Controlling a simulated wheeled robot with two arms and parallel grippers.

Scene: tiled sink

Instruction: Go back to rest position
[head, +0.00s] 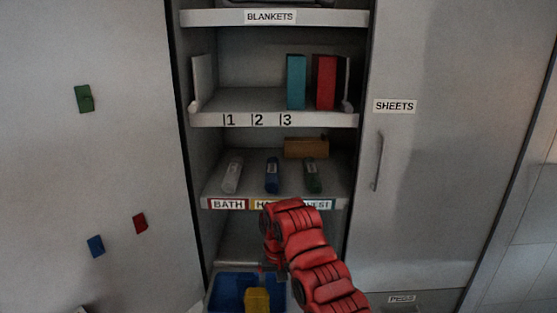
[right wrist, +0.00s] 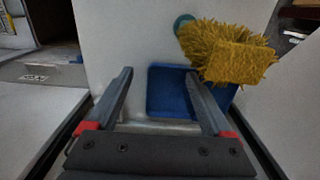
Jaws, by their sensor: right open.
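My right arm reaches up from the bottom of the head view, its red links bent in front of the lower shelves. My right gripper (head: 271,268) points down over the blue bin (head: 228,288) and is mostly hidden by the arm. In the right wrist view the right gripper (right wrist: 158,75) has its two fingers spread, with nothing between them. A shaggy yellow item (right wrist: 233,52) lies beyond the right fingertip, by the blue bin (right wrist: 168,92). My left gripper is not in view.
An open shelf unit holds a teal book (head: 296,82), a red book (head: 326,83), rolled items such as a blue one (head: 272,175), and a wooden box (head: 306,148). A closed door with a handle (head: 378,162) stands right. Small coloured blocks are on the left panel.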

